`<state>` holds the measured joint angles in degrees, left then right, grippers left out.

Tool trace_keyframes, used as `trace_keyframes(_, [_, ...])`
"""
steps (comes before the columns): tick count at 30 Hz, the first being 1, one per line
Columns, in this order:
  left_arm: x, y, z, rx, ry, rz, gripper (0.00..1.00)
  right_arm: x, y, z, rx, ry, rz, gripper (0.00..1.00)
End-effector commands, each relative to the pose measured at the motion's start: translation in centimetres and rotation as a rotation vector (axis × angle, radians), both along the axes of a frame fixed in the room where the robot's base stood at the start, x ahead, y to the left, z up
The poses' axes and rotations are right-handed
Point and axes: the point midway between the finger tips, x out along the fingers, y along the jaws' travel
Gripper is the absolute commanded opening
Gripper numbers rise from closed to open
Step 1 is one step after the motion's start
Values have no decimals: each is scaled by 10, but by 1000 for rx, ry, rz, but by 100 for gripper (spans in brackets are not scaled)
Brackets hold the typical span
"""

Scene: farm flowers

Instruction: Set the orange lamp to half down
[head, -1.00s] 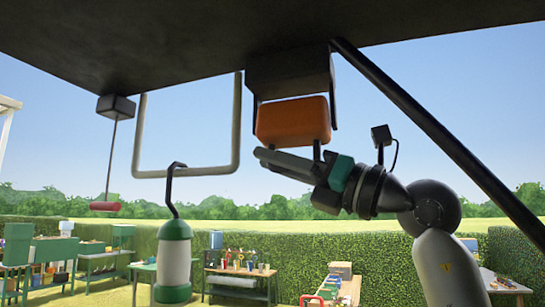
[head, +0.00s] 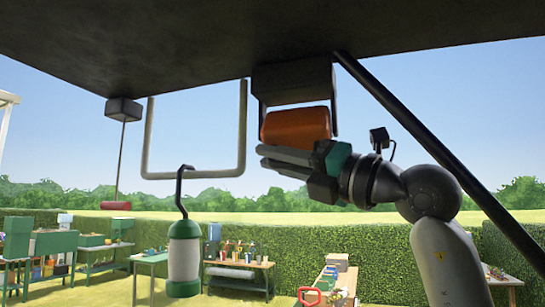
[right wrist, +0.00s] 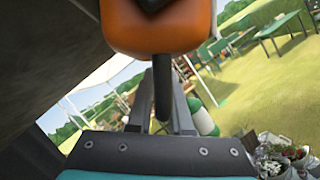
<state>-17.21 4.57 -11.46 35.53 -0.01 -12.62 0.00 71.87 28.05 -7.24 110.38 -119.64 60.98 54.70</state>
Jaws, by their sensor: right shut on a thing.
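The orange lamp (head: 296,125) hangs in a dark bracket (head: 292,82) under the black overhead panel. It also fills the top of the right wrist view (right wrist: 155,35). A dark handle bar (right wrist: 161,90) runs down from the lamp between my right fingers. My right gripper (head: 285,156) is just below the lamp in the head view, coming from the right, and is shut on this handle. The gripper hides the handle in the head view. My left gripper is not in view.
A green and white lantern (head: 184,258) hangs from a dark hook at left. A grey U-shaped bar (head: 195,176) and a red pull handle (head: 116,206) on a cord hang left of the lamp. A dark diagonal strut (head: 420,135) passes close behind my right arm.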

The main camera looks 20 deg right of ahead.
Motion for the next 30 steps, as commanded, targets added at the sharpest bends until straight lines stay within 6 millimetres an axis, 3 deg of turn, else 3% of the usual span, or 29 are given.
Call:
trace_keyframes(3, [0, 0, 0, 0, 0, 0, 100, 5, -2, -7, -5, 21, -9, 0])
trace_keyframes(4, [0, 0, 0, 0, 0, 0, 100, 6, -2, -7, -5, 21, -9, 20])
trace_keyframes(11, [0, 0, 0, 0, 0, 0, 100, 4, -1, -5, -5, 15, -5, 45])
trace_keyframes(22, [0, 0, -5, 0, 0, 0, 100, -4, -6, -6, -5, 7, -5, 45])
trace_keyframes(30, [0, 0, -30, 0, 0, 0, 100, -44, -41, -25, -6, 6, -9, 45])
